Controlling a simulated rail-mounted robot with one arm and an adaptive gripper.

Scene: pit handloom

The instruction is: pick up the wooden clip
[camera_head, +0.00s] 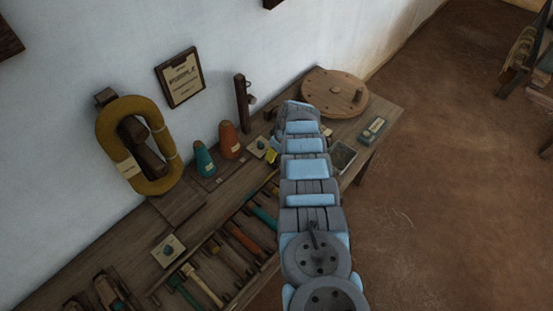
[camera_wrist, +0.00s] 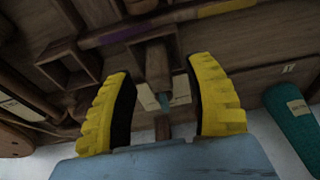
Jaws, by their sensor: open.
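In the wrist view, a small brown wooden piece (camera_wrist: 157,62), which looks like the wooden clip, shows between and beyond my fingertips. A pale card lies by it, partly hidden by the fingers. My gripper (camera_wrist: 163,80) has two yellow ribbed fingers with dark inner pads, spread apart on either side of the piece, with visible gaps. I cannot tell how far the fingertips are from it in depth. In the head view only a bit of yellow finger (camera_head: 271,157) shows beside my arm, over the bench. My arm hides the clip there.
A long wooden bench (camera_head: 190,225) runs along the white wall. Teal (camera_head: 204,161) and orange (camera_head: 229,142) cones stand left of my gripper; the teal cone also shows in the wrist view (camera_wrist: 292,118). A rack of tools lies in front. A round wooden disc (camera_head: 334,92) lies behind.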

